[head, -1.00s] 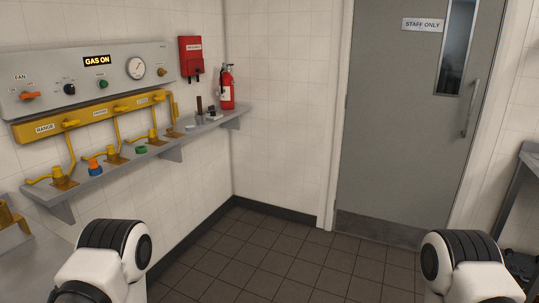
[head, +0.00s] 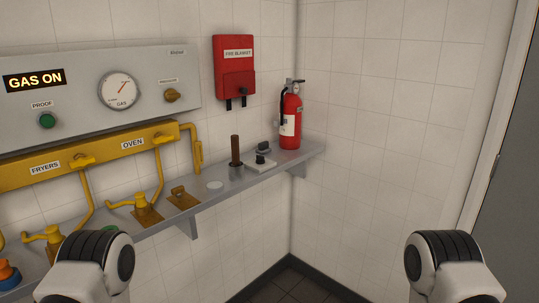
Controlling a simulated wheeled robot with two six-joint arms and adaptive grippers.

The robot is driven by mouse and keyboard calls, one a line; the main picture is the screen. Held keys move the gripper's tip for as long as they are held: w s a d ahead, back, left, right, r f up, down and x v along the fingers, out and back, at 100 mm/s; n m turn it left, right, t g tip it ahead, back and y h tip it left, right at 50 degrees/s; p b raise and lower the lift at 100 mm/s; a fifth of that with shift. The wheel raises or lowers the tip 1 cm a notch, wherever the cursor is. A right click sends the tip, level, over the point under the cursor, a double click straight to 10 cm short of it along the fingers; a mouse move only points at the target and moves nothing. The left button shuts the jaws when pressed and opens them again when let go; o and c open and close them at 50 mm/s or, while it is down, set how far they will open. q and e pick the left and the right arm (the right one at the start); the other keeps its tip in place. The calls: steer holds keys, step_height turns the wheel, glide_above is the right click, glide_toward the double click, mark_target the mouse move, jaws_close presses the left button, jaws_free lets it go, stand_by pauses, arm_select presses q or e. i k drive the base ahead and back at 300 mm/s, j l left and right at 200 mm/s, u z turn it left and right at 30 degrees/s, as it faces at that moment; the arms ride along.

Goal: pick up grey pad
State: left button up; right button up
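A small dark grey item (head: 264,148) sits farther right, close behind a whitish block with a black top (head: 259,163). I cannot tell for sure which of these is the grey pad. Only white and black parts of my two arms show at the bottom left and bottom right. Neither gripper is in view, and nothing is seen touching the shelf items.
A red fire extinguisher (head: 290,120) stands at the shelf's right end. A red fire blanket box (head: 234,70) hangs above. Yellow gas pipes and valves (head: 145,207) line the shelf's left part under the grey gas panel (head: 150,78). The grey door (head: 515,170) is at right.

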mark_target(264, 149)
steer(key=i, duration=0.1)
steer(key=l+u, duration=0.1)
steer(key=u, duration=0.4)
steer(key=i+l+u, duration=0.15)
steer(key=l+u, duration=0.15)
steer(key=i+l+u, duration=0.15)
steer(key=l+u, duration=0.2)
steer(key=i+l+u, duration=0.1)
steer(key=l+u, duration=0.55)
